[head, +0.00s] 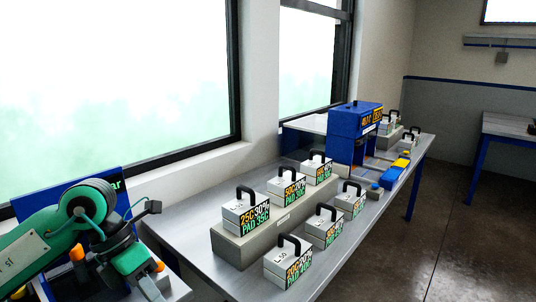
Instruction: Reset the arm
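A green and grey jointed arm (62,226) comes in from the lower left. I take it to be my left arm, but this view does not settle that. Its end, my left gripper (138,262), has dark grey and green parts with orange bits beside it. I cannot make out two fingertips or a gap between them. No held object can be made out. It is left of the long grey table and apart from the cases on it. My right arm and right gripper are out of view.
White, black-handled cases with printed labels stand in two rows on the long table (190,228), the back row on a grey riser (228,246). A blue machine (352,124) stands farther along. A blue panel (112,184) is behind the arm. The floor (450,230) at right is clear.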

